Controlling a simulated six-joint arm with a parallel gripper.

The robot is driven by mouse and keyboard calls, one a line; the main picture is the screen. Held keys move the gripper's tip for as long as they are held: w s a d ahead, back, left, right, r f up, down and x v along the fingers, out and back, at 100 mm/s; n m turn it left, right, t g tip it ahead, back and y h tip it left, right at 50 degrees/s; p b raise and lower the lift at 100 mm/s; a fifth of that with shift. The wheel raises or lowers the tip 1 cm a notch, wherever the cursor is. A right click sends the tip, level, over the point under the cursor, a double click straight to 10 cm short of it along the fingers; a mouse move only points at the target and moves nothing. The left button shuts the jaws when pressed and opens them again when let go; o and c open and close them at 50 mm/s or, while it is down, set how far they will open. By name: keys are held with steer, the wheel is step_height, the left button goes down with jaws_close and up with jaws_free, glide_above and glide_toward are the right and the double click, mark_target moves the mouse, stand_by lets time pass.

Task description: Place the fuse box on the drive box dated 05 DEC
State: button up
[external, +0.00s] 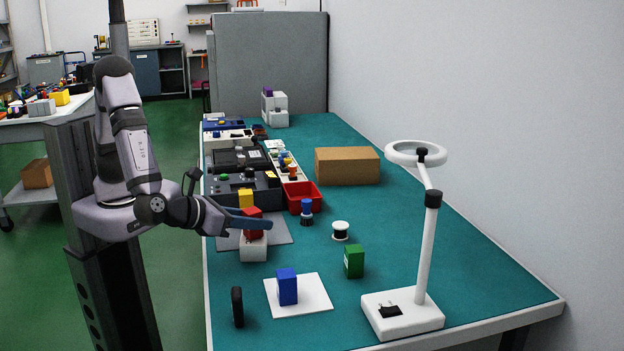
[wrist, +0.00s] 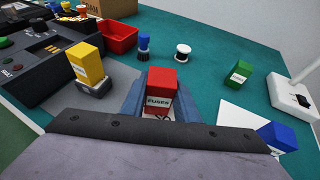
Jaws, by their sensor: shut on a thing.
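The fuse box is a red block (external: 253,216) with a white label reading FUSES in the wrist view (wrist: 161,86). My gripper (external: 256,221) is shut on it, a finger on each side. A light grey box (external: 253,249) is directly below the red box in the external view; whether they touch is hard to tell. In the wrist view its pale top (wrist: 157,116) with dark marks shows partly under the red box. A yellow block (wrist: 85,62) stands on another grey box (wrist: 94,88) to the left. I cannot read a date on either grey box.
A grey mat (external: 279,230) lies under this area. A blue block (external: 287,286) stands on a white square (external: 312,297); a green block (external: 354,261) is to its right. A red bin (external: 302,197), spools and a lamp (external: 402,314) stand around. Teal table is clear at right.

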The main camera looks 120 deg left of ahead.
steer(key=o, duration=1.1)
steer(key=shift+c, duration=0.2)
steer(key=shift+r+p, duration=0.15)
steer(key=shift+p, duration=0.15)
steer(key=shift+d, duration=0.25)
steer(key=b+v, duration=0.3)
steer(key=v, duration=0.8)
steer(key=shift+d+r, duration=0.2)
steer(key=shift+r, duration=0.1)
steer(key=shift+s, duration=0.15)
